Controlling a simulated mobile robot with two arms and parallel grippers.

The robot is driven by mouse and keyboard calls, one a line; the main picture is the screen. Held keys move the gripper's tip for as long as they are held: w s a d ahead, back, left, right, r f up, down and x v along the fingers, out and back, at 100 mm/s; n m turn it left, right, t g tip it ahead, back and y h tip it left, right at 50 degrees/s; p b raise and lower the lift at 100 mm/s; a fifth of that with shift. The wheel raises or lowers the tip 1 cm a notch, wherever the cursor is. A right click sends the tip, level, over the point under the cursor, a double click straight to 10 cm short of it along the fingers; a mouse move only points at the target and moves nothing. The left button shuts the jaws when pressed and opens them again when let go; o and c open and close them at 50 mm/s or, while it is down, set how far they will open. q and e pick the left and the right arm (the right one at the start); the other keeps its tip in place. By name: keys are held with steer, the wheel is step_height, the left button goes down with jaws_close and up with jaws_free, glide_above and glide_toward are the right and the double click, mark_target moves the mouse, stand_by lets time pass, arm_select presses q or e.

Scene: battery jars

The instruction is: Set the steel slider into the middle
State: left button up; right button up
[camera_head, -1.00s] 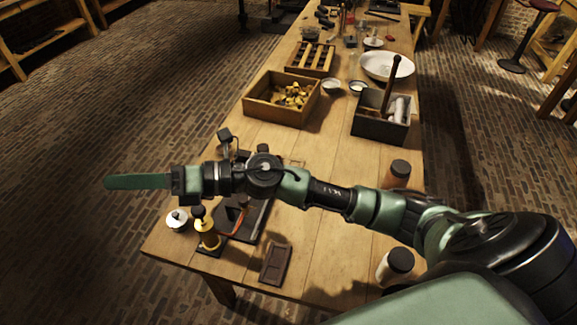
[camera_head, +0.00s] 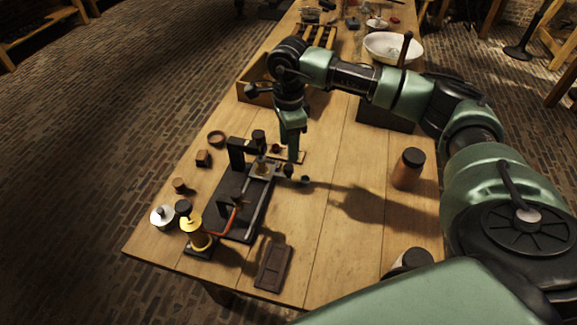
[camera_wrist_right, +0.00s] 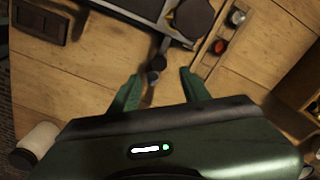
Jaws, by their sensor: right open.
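A dark apparatus (camera_head: 232,200) stands on the wooden table, with a bright steel rail along its right side. A small steel block that looks like the slider (camera_head: 263,170) sits near the far end. A thin rod with a dark round knob (camera_head: 304,179) sticks out to its right. My right gripper (camera_head: 292,170) points down beside the block, over the rod. In the right wrist view its open fingers (camera_wrist_right: 160,74) lie on either side of dark knobs (camera_wrist_right: 156,66); contact cannot be told. My left gripper is not in view.
A narrow wooden strip (camera_wrist_right: 215,40) with small knobs lies close to the right finger. A brass post (camera_head: 196,232) and a white-metal pot (camera_head: 162,217) stand at the near left. A dark tray (camera_head: 272,266) lies in front. A brown jar (camera_head: 408,168) stands right; bare table lies between.

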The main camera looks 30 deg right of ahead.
mark_target(289, 166)
step_height(289, 166, down, 7)
steer(key=shift+p, duration=0.6)
jaws_close()
stand_by(1.1)
